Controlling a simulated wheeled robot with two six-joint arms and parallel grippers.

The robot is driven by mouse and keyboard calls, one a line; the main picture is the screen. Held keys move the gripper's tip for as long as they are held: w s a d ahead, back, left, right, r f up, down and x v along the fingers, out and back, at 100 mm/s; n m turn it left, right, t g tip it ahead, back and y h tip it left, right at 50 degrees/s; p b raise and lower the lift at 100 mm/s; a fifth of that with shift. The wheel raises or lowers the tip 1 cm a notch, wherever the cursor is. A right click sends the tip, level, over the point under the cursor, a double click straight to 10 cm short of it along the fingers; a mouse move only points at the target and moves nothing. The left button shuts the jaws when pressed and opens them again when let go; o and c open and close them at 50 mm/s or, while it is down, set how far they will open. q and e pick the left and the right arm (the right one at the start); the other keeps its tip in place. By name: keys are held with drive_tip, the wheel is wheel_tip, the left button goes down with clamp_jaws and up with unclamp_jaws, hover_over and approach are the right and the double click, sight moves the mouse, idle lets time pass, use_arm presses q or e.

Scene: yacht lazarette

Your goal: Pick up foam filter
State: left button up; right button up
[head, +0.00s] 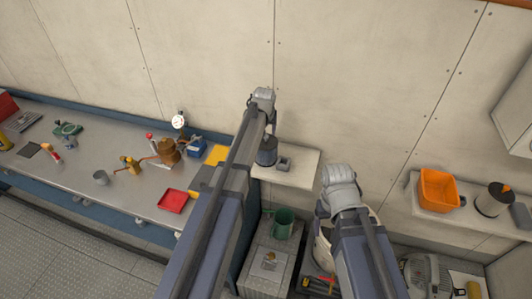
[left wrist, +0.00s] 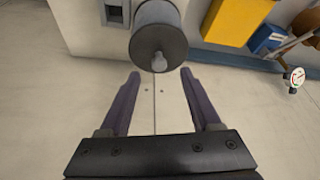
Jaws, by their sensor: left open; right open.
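A dark grey cylinder (head: 267,151) stands on a small pale wall shelf (head: 300,170); it may be the foam filter, but I cannot tell for sure. In the left wrist view this cylinder (left wrist: 158,38) shows a black end with a short metal stud. My left gripper (left wrist: 158,85) is open and empty, its jaws pointing toward the cylinder and apart from it. A small grey block (head: 284,164) lies beside the cylinder; it also shows in the left wrist view (left wrist: 116,12). My right gripper (head: 338,180) is in front of the wall, right of the shelf, its fingertips hard to make out.
A long workbench (head: 115,180) on the left holds a red tray (head: 173,201), a yellow item (head: 216,155) and several tools. A right shelf (head: 427,207) carries an orange bin (head: 439,188) and a canister (head: 494,200). A green mug (head: 284,223) stands below the small shelf.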

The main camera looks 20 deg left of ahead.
sight(266, 136)
use_arm(q)
drive_tip(key=b+x, duration=0.3)
drive_tip(key=x, duration=0.1)
drive_tip(key=shift+w+f, duration=0.15)
drive_tip(key=shift+f, duration=0.1)
drive_tip(key=shift+r, duration=0.1)
clamp_jaws()
idle(0.4)
